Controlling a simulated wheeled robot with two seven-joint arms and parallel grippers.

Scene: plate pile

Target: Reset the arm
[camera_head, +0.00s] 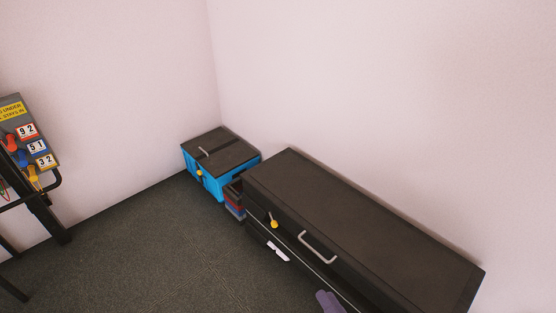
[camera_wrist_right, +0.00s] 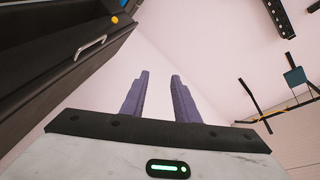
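My right gripper (camera_wrist_right: 160,95) shows in the right wrist view with its two purple fingers apart and nothing between them. A small purple part of the right gripper (camera_head: 329,302) shows at the bottom edge of the head view, in front of the long black chest. The rest of my right arm is out of the head view. My left gripper is in neither view.
A long black chest (camera_head: 350,220) with a metal handle stands along the right wall. A blue box with a dark lid (camera_head: 222,152) sits in the corner. A rack with numbered tags (camera_head: 30,140) stands at the left. The grey floor (camera_head: 150,250) between is clear.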

